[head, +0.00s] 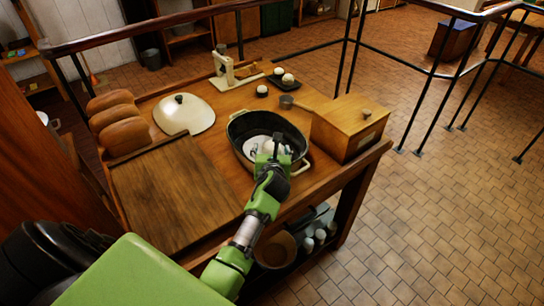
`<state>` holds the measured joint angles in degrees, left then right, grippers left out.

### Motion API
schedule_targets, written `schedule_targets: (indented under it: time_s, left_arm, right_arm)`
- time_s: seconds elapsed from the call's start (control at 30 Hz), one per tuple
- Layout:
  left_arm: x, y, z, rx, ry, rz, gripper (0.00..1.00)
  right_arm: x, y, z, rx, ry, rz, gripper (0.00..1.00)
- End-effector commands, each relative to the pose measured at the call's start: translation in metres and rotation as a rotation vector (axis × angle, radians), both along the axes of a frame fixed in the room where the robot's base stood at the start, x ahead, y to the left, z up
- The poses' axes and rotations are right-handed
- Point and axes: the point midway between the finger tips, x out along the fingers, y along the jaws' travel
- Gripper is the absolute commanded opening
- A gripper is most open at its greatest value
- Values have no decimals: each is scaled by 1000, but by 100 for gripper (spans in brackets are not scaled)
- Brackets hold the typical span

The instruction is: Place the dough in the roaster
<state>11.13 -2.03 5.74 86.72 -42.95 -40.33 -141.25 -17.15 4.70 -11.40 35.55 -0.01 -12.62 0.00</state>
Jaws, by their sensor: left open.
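The roaster (240,124), a dark oval pan with pale handles, stands uncovered on the wooden table. A pale rounded lump that looks like the dough (256,142) lies inside it, towards the near side, partly hidden by my gripper. My left gripper (273,150) is open over the near part of the roaster, right at the lump; whether it touches the lump cannot be told. The cream lid (184,115) with a dark knob lies on the table left of the roaster. My right gripper is not in view.
A bare wooden board (175,190) lies at the near left, with brown loaves (118,120) beyond it. A wooden box (349,127) stands close right of the roaster. Metal rails surround the table's far side.

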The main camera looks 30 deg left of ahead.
Motion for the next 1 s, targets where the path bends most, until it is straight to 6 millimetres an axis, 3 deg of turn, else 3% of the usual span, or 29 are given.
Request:
schedule_targets:
  time_s: [0.3, 0.5, 1.0]
  left_arm:
    - [-51, -33, 30, 1, -9, -1, 62]
    - [-71, -46, 41, 2, -10, -1, 62]
    - [-76, -49, 45, 2, -12, 0, 62]
  right_arm:
    - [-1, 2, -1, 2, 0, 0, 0]
    - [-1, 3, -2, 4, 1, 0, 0]
    - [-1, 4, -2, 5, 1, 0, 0]
